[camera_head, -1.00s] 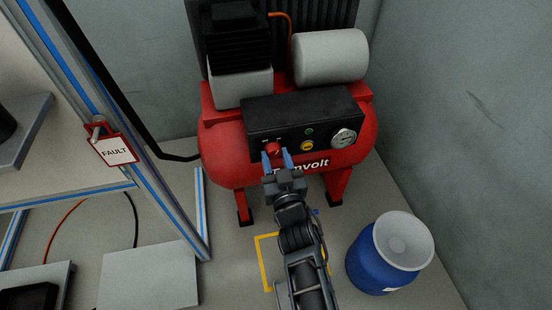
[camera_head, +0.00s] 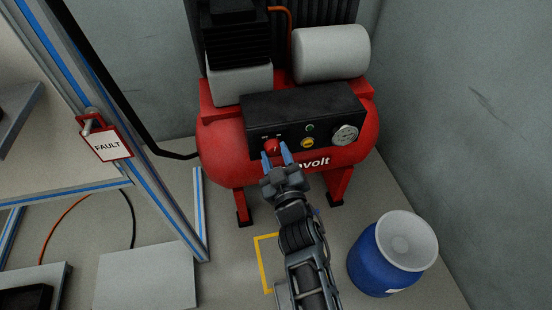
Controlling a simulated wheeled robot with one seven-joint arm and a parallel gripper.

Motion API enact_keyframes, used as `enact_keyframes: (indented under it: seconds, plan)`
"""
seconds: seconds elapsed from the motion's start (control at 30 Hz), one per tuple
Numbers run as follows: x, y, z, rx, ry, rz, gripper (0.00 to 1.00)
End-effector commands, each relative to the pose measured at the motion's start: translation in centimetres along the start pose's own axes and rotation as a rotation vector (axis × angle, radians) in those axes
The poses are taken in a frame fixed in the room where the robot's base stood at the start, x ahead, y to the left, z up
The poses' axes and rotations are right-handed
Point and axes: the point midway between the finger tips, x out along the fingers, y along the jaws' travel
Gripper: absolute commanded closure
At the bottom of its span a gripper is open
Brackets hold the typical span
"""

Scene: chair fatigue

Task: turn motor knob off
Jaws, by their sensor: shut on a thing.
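The red motor knob (camera_head: 272,147) sits at the left of the black control panel (camera_head: 338,115) on the red compressor (camera_head: 228,158). My gripper (camera_head: 275,156) has its two blue fingers on either side of the knob and is shut on it. The knob's white pointer mark is small and tilted. My gripper hides part of the tank's lettering.
A blue drum (camera_head: 376,265) with a pale lid stands on the floor at the lower right. A blue-striped frame with a FAULT tag (camera_head: 108,147) stands at the left. Grey walls stand behind and to the right.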

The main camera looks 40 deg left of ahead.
Motion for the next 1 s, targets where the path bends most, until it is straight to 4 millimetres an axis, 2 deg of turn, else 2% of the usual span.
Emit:
enact_keyframes:
  seconds: [0.5,0.7,1.0]
  plan:
    - [-0.02,0.09,0.10,-0.445,0.000,0.001,0.88]
    - [-0.02,0.12,0.07,-0.554,-0.001,0.000,0.88]
    - [-0.02,0.11,0.03,-0.628,-0.002,0.000,0.88]
